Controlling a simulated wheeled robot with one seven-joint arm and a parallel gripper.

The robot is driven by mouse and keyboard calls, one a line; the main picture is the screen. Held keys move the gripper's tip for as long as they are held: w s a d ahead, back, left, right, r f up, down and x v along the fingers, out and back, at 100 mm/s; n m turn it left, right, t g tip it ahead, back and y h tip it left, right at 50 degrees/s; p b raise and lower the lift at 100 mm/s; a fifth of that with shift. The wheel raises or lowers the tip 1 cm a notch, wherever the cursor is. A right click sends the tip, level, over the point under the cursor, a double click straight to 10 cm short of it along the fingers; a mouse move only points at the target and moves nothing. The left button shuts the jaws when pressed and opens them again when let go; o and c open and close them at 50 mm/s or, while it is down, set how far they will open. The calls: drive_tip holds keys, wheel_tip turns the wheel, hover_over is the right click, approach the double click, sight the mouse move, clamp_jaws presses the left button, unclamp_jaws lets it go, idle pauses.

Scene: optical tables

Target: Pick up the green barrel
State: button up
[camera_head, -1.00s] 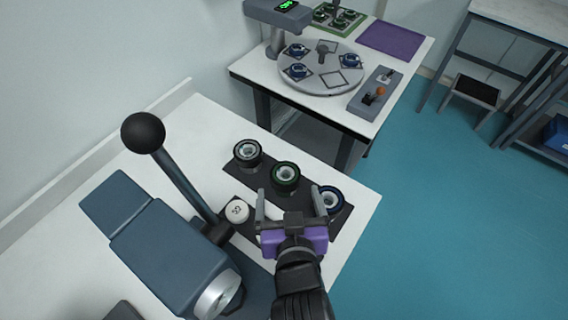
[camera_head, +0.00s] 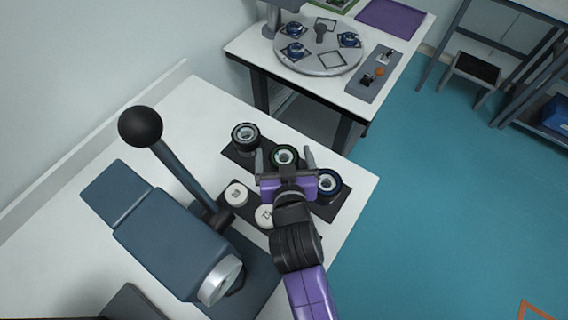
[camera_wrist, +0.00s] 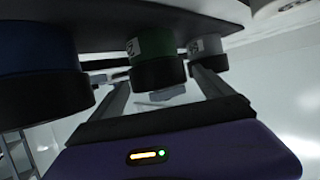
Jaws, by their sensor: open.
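The green barrel (camera_head: 285,156), a short dark cylinder with a green ring and a pale lens in its top, stands in the middle of a row of three on a dark mat (camera_head: 243,162). My gripper (camera_head: 284,163) is open, with a finger to either side of the green barrel. Its purple body hides the near side of the barrel. In the wrist view the green barrel (camera_wrist: 154,44) with its black end shows between the two fingers (camera_wrist: 158,84). I see no finger clearly touching it.
A black-ringed barrel (camera_head: 245,137) stands left of it, a blue-ringed barrel (camera_head: 328,183) close on the right. A blue-grey press (camera_head: 165,235) with a ball-tipped lever (camera_head: 141,126) stands left. A turntable table is behind.

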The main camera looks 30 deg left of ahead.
drive_tip(key=c, duration=1.6)
drive_tip(key=shift+r, duration=0.1)
